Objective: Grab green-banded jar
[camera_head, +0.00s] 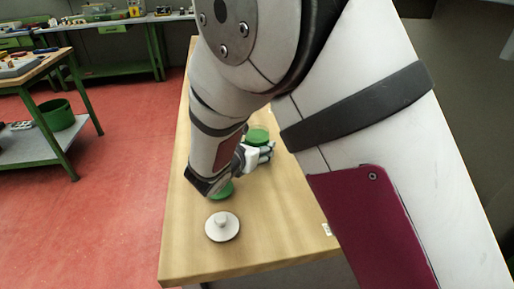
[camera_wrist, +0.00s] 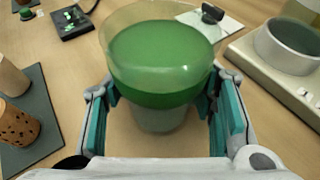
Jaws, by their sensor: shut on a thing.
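The green-banded jar (camera_wrist: 155,95) is a clear, wide-rimmed vessel with a broad green band, large in the middle of the wrist view. My gripper (camera_wrist: 162,100) has its teal-padded fingers on both sides of the jar, shut on it below the rim. The jar's lower part is partly hidden by its band and my gripper. In the head view the jar's green (camera_head: 257,136) shows just beyond my gripper (camera_head: 258,154). I cannot tell whether its base touches the table.
The wooden table (camera_head: 280,235) bears a white knobbed disc (camera_head: 222,228) and a green round thing (camera_head: 222,191) partly behind my arm. In the wrist view, corks (camera_wrist: 15,125) stand on a dark mat at left. A pale device with a grey ring (camera_wrist: 288,45) is close at right.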

